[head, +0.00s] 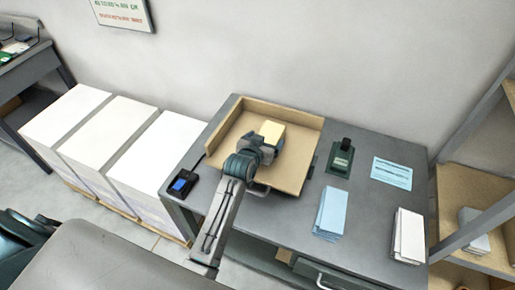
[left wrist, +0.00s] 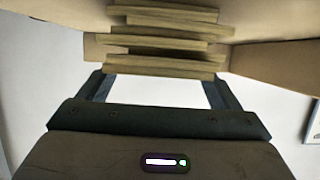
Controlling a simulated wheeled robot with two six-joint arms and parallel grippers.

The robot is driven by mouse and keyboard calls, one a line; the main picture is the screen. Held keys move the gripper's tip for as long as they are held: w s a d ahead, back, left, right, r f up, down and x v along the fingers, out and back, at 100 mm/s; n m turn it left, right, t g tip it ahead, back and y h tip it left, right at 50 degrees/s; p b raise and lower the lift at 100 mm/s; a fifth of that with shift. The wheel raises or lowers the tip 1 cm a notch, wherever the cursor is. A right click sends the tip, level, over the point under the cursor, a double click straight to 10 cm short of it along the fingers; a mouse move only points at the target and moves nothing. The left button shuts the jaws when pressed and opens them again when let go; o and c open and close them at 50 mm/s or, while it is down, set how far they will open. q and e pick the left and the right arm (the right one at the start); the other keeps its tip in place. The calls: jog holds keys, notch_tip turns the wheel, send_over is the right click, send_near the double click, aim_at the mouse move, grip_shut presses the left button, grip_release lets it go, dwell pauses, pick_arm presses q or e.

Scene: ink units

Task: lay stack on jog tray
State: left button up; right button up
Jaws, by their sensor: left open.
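The stack (head: 271,131) is a small pale yellow pile lying in the tan jog tray (head: 290,174), which has raised walls at its back and left. In the left wrist view the stack (left wrist: 165,40) shows as several uneven layers just beyond my fingertips. My left gripper (head: 264,146) is at the near side of the stack, over the tray. Its two fingers (left wrist: 157,86) are spread with an empty gap between them. The gripper hides the stack's near edge in the head view. My right gripper is not in view.
On the grey table (head: 350,255) are a dark green device (head: 341,157), a blue stack (head: 331,212), a white stack (head: 408,235), a blue card (head: 398,173) and a small black device (head: 182,182). Tall white paper piles (head: 107,135) stand left. A shelf (head: 475,190) stands right.

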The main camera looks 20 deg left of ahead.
pick_arm(q)
jog(key=b+v, duration=0.2)
jog(key=v, duration=0.7)
jog(key=shift+s, duration=0.15)
jog(key=shift+s+r, duration=0.3)
jog(key=shift+s, duration=0.15)
